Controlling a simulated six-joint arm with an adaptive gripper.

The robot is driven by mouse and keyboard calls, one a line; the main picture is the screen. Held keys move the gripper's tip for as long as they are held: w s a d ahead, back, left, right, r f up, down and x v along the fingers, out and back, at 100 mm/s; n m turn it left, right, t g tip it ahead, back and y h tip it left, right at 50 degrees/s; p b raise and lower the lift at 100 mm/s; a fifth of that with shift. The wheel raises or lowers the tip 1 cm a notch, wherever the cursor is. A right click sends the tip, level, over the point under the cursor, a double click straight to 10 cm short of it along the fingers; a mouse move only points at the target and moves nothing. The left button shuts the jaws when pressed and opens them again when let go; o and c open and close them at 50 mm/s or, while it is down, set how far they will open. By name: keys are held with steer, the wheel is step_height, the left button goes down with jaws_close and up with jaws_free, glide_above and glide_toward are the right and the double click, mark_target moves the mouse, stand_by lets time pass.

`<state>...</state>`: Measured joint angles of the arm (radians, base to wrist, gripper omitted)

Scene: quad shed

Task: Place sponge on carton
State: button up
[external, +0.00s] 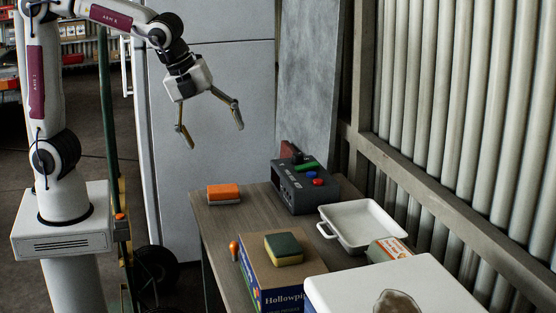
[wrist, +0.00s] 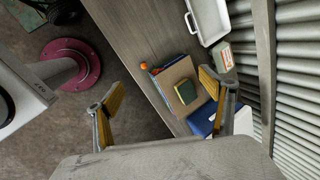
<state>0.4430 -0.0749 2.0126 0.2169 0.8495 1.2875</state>
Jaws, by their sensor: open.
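A sponge (external: 284,249) with a dark green top and a yellow lower layer lies flat on the brown top of a carton (external: 258,262). The carton has a blue front with the letters "Hollowpl" showing. In the wrist view, the sponge (wrist: 187,96) lies on the carton's top (wrist: 172,77), partly near the right finger. My gripper (external: 213,136) is open and empty, high above the table's far left end, well apart from the sponge. Its two spread fingers also frame the wrist view (wrist: 160,86).
An orange-topped block (external: 223,194) and a grey box with coloured buttons (external: 304,190) stand at the table's far end. A white tray (external: 330,231), a small carton-like pack (external: 388,250) and a large white box (external: 345,288) crowd the right. Bare table (external: 240,222) shows in the middle.

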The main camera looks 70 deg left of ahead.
steer(key=s+a+n+t, duration=0.1)
steer(key=s+a+n, duration=1.3)
steer(key=s+n, duration=0.4)
steer(key=shift+s+a+f+n, duration=0.2)
steer(key=shift+a+f+n, duration=0.15)
steer(key=shift+n, duration=1.25)
